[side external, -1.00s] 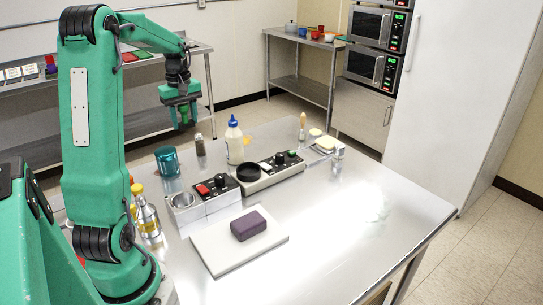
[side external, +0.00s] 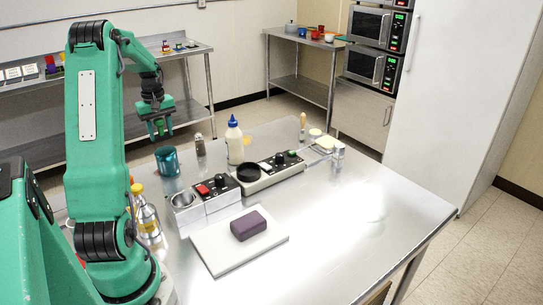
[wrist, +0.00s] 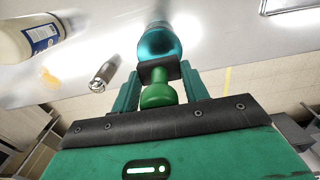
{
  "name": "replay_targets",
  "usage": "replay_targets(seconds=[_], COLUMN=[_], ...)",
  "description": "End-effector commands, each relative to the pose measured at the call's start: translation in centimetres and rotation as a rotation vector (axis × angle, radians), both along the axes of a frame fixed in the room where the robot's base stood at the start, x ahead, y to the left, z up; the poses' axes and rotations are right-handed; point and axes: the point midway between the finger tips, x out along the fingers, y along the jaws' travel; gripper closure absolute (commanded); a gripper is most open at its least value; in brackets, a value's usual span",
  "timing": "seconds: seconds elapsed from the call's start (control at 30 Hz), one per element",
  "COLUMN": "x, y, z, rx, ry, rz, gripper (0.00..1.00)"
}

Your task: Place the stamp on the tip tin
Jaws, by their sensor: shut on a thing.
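My gripper (side external: 160,133) is shut on a stamp with a green handle (wrist: 158,97) and a dark base (wrist: 158,71). In the side external view the green handle shows small between the fingers (side external: 160,126). The gripper is raised over the back left of the table. A teal, shiny round container (side external: 167,160) stands on the table below it, apart from it. In the wrist view this teal container (wrist: 160,42) lies just beyond the stamp's base, which covers part of it. I cannot tell for sure whether it is the tip tin.
A metal shaker (side external: 200,146) and a blue-capped bottle (side external: 234,145) stand right of the teal container. Control boxes (side external: 218,196) and a purple block (side external: 248,225) on a white board (side external: 215,252) are nearer. Yellow-capped bottles (side external: 147,221) stand by my arm. The table's right side is clear.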

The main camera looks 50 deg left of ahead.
Motion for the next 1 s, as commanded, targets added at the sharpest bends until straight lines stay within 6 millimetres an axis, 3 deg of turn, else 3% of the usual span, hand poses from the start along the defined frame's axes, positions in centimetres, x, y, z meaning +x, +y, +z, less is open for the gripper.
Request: replay_targets(seconds=[0.43, 0.93, 0.97, 1.0], x=[0.0, 0.0, 0.0, 0.0], y=[0.0, 0.0, 0.0, 0.0], z=[-3.7, -4.3, -4.3, -4.3], rx=[-0.001, -0.001, 0.000, 0.000], ry=[0.001, 0.000, 0.000, 0.000], rz=[0.000, 0.001, 0.001, 0.001], gripper=[0.78, 0.78, 0.52, 0.44])
